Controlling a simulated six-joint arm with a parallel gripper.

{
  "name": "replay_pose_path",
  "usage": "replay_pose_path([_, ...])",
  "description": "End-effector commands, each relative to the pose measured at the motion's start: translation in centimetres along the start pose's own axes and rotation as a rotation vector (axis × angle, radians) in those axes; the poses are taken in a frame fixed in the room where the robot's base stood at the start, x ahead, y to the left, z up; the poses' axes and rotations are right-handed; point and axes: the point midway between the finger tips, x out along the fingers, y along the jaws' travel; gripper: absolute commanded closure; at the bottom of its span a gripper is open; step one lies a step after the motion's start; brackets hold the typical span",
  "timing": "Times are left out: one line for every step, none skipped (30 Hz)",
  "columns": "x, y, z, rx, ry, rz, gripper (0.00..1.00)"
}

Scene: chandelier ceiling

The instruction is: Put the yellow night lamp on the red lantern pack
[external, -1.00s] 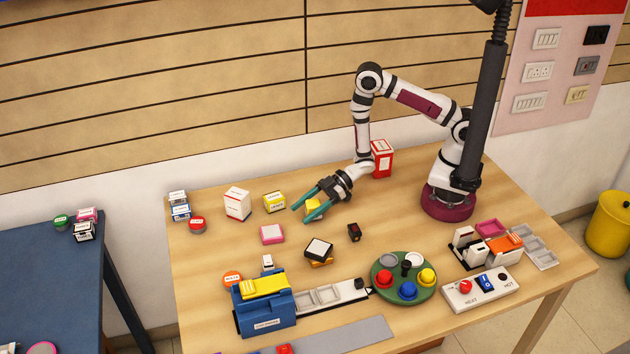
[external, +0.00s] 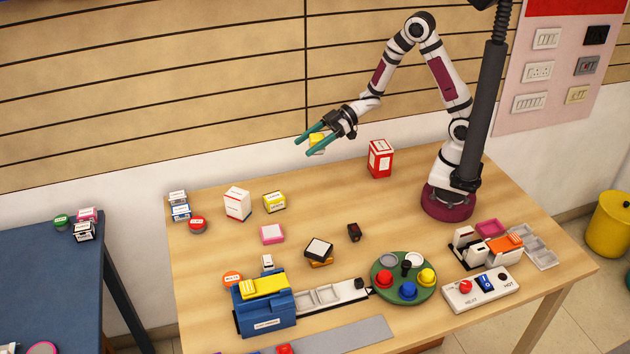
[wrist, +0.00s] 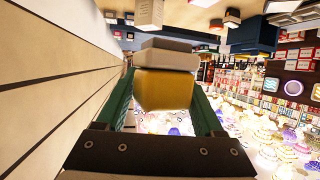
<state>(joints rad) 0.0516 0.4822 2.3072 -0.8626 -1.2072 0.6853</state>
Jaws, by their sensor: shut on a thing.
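My gripper (external: 316,142) is raised above the back of the table, with its teal fingers shut on the yellow night lamp (external: 317,146). In the external view the lamp is partly hidden by the fingers. In the wrist view the lamp (wrist: 165,88) is a yellow block with a pale grey-white part, between the teal fingers (wrist: 162,95). The red lantern pack (external: 380,158), a red box with a white label, stands upright on the table near the wall, to the right of my gripper and lower, apart from it.
A white box (external: 237,203) and a yellow box (external: 274,202) stand at the back left. A green round tray (external: 403,297) is in front. The wall rises behind the table.

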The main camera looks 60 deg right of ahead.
Motion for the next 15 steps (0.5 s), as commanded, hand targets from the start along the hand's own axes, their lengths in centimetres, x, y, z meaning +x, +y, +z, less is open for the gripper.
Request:
replay_pose_path([-2.5,1.9,-0.4,-0.001,0.003,0.020,0.86])
replay_pose_path([-4.1,2.7,-0.5,-0.001,0.002,0.023,0.86])
replay_pose_path([-6.3,3.7,-0.5,0.000,0.000,0.026,0.86])
replay_pose_path([-8.1,4.3,-0.3,0.001,-0.001,0.030,0.86])
replay_pose_path([-9.9,4.8,-0.1,0.002,-0.002,0.032,0.86])
replay_pose_path([-12.5,5.3,0.2,0.003,-0.003,0.034,0.86])
replay_pose_path([-14.4,5.5,0.7,0.005,-0.005,0.037,0.86])
replay_pose_path([-16.4,5.6,1.1,0.008,-0.006,0.041,0.86])
replay_pose_path([-18.9,5.5,1.8,0.011,-0.007,0.044,0.86])
replay_pose_path([-20.7,5.3,2.4,0.013,-0.007,0.047,0.86])
replay_pose_path([-22.4,5.0,2.9,0.014,-0.007,0.047,0.86])
replay_pose_path([-24.6,4.4,3.7,0.012,-0.007,0.042,0.86])
replay_pose_path([-26.2,3.9,4.3,0.009,-0.007,0.034,0.86])
replay_pose_path([-27.6,3.3,4.8,0.002,-0.007,0.018,0.86])
replay_pose_path([-29.3,2.4,5.5,-0.010,-0.008,-0.009,0.86])
